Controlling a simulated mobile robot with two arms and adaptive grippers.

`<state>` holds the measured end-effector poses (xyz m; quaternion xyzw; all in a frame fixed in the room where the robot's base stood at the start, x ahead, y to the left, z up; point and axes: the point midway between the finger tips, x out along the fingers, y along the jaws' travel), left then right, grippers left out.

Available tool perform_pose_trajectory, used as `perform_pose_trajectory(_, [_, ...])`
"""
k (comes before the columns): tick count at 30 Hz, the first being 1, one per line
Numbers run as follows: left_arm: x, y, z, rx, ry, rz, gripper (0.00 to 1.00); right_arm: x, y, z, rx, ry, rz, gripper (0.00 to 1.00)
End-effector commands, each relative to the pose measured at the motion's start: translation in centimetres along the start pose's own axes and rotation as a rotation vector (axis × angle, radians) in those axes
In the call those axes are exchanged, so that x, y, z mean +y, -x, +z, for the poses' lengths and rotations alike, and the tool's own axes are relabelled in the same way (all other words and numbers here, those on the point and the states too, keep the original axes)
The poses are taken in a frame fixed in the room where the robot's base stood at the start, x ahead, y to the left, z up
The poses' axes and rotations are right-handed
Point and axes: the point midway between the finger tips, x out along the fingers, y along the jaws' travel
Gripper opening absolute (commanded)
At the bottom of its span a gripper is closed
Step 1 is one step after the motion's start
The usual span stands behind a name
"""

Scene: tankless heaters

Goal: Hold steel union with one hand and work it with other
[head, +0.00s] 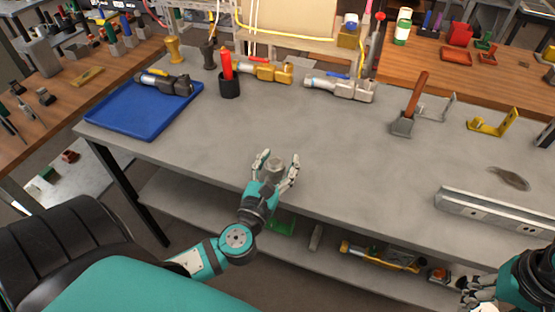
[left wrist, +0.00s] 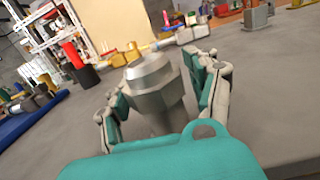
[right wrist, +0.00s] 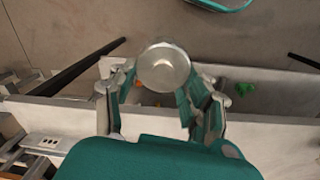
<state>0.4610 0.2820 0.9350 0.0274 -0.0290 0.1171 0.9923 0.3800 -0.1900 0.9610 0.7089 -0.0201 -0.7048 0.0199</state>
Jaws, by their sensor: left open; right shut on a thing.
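The steel union (head: 276,163) is a grey hex-sided metal fitting near the front edge of the grey workbench. It also shows in the left wrist view (left wrist: 153,84), upright with a slight tilt, its lower end hidden. My left gripper (head: 276,162) is open, with one finger on each side of the union. I cannot tell whether the fingers touch it. My right gripper (right wrist: 160,85) is shut on a round silver metal piece (right wrist: 164,67), seen end-on between its fingertips. In the head view this gripper (head: 474,296) is at the lower right, partly cut off, and the piece is hidden.
A blue tray (head: 125,117) lies at the bench's left end. Fittings, a black cup (head: 229,88) and a brush-like tool (head: 410,105) line the back. A grey metal rail (head: 495,212) lies at the front right. The bench middle is clear. A lower shelf holds several items.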

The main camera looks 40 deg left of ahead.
Motion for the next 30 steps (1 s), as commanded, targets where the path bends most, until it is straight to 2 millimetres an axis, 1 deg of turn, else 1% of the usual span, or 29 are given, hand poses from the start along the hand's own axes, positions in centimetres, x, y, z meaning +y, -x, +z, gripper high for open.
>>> perform_pose_trajectory(2, [0.0,0.0,0.5,-0.001,0.0,0.0,0.58,0.0,0.4,0.0,0.001,0.0,0.0,0.1])
perform_pose_trajectory(5, [0.0,1.1,0.0,0.003,0.001,-0.002,0.58,0.0,-0.2,0.0,0.0,0.0,0.0,0.1])
perform_pose_trajectory(8, [0.0,2.9,-0.1,0.004,0.002,-0.001,0.58,-0.1,-0.8,0.0,0.0,0.0,0.0,0.1])
perform_pose_trajectory(15, [0.0,8.2,-0.3,0.006,0.0,-0.001,0.58,-0.1,-2.4,0.0,0.0,0.0,0.0,0.1])
perform_pose_trajectory(18, [0.0,9.9,-0.2,0.005,0.001,0.0,0.58,-0.2,-2.9,0.0,0.0,0.0,0.0,0.1])
perform_pose_trajectory(21, [0.0,11.1,0.0,0.002,0.0,-0.001,0.58,-0.2,-3.2,0.0,0.0,0.0,0.0,0.1])
perform_pose_trajectory(24, [0.0,11.8,0.1,0.001,0.0,0.0,0.58,-0.2,-3.4,0.0,0.0,0.0,0.0,0.1])
perform_pose_trajectory(30, [0.0,12.0,0.3,0.0,0.0,0.001,0.58,-0.2,-3.3,0.0,0.0,0.0,0.0,0.1])
